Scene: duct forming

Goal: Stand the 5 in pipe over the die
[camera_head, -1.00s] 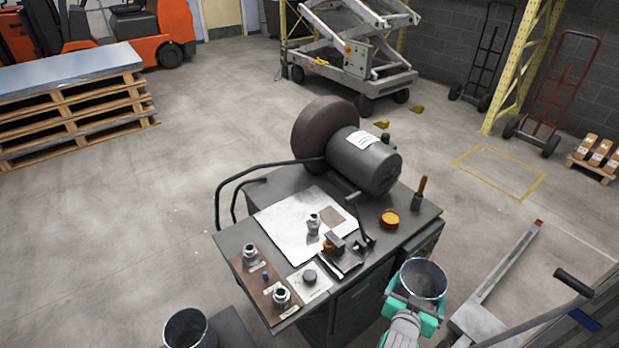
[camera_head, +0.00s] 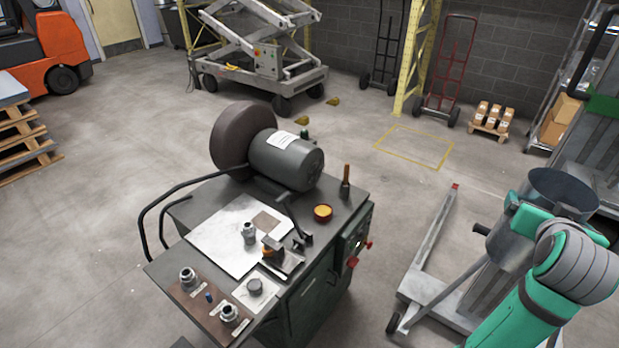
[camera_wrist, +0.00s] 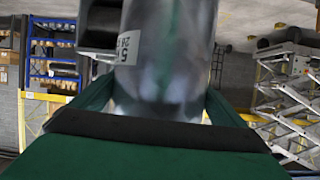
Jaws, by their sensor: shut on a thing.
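My gripper (camera_head: 545,218), with green fingers, is shut on an upright, open-topped grey metal pipe (camera_head: 563,190) at the right of the head view. In the wrist view the pipe (camera_wrist: 165,75) fills the upper middle, between the green fingers (camera_wrist: 160,110). Its white label appears to read 5 in. I cannot make out a die for certain in either view.
A workbench (camera_head: 165,262) with a grinder-like machine (camera_head: 285,160) and several small metal fittings stands left of my arm. A low grey frame (camera_head: 430,255) lies between bench and pipe. Grey equipment (camera_head: 600,140) stands close behind the pipe.

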